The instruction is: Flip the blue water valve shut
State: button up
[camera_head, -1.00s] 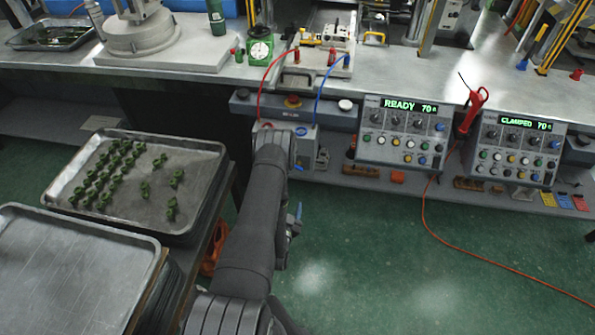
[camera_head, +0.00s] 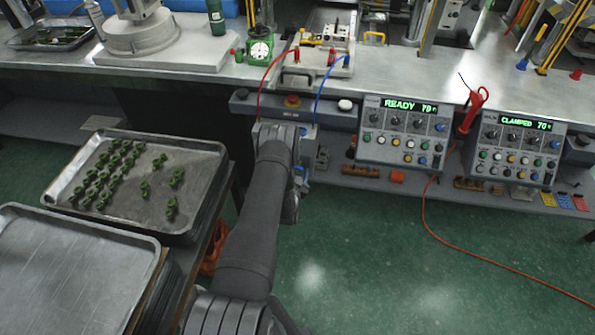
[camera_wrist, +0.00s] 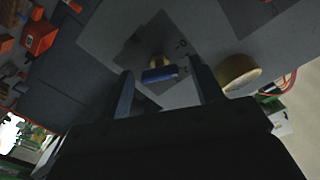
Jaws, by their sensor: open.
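The blue water valve handle (camera_wrist: 160,75) shows in the wrist view as a short blue bar on a brass stem, on the face of a grey box (camera_wrist: 205,35). My gripper (camera_wrist: 165,88) is open. Its two fingers stand apart to the left and right of the blue handle, with the handle in the gap between their tips. Whether either finger touches it I cannot tell. In the head view my arm hides the handle and the fingers; the box shows only partly behind the arm.
A round brass fitting (camera_wrist: 238,72) sits right of the fingers. Red (camera_head: 262,88) and blue (camera_head: 318,100) hoses run up from the box to the bench. A control panel (camera_head: 403,132) reading READY stands to the right. A tray of green pieces (camera_head: 90,210) lies left.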

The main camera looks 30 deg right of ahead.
jog(key=shift+c, duration=0.4)
jog(key=c, duration=0.9)
jog(key=shift+n, duration=2.9)
jog(key=o, duration=1)
jog(key=v, duration=1.7)
jog(key=shift+s+a+r, duration=0.1)
jog(key=shift+s+a, duration=0.05)
